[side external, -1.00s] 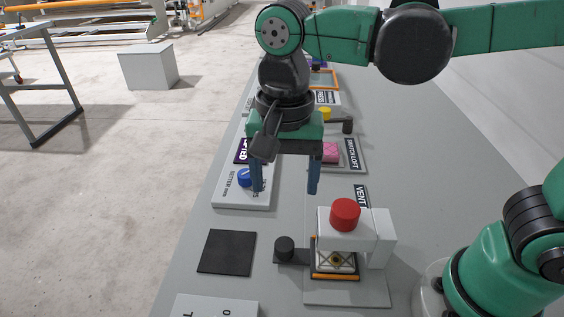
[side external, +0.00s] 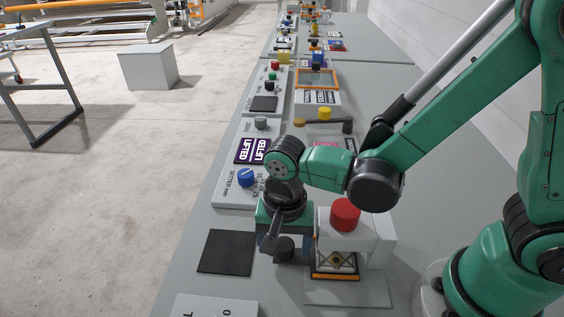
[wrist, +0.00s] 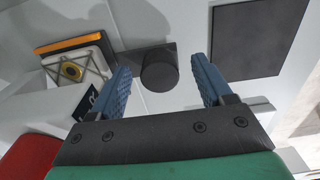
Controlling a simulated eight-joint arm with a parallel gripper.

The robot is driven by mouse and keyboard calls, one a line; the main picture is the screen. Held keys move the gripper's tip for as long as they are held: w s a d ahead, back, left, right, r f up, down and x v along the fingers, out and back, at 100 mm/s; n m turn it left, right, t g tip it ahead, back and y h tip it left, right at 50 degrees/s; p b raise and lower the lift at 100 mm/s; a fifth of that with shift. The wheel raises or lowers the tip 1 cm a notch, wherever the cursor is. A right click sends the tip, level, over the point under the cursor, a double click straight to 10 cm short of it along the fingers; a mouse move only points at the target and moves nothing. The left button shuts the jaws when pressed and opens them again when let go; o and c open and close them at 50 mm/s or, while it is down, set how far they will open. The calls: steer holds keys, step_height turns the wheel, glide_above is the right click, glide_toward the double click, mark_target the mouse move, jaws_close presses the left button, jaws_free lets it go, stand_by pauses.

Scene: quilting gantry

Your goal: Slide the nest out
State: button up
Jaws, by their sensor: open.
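The nest (side external: 336,277) is a small dark tray with an orange front edge, sitting under a white press frame (side external: 378,240) with a red button (side external: 345,214). It holds a pale square piece with crossed dark lines and a yellow ring, which also shows in the wrist view (wrist: 72,70). A black round knob (wrist: 160,74) stands on a dark tab joined to the nest's side. My gripper (wrist: 161,66) is open, its blue fingers on either side of the knob with a gap at each. In the side view, my gripper partly covers the knob and tab.
A panel with a blue knob (side external: 246,178) stands behind my gripper. The press frame rises close to the right. Another white panel (side external: 216,306) is at the front.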

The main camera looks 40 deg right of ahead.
steer(key=shift+f, duration=0.25)
jaws_close()
stand_by(1.4)
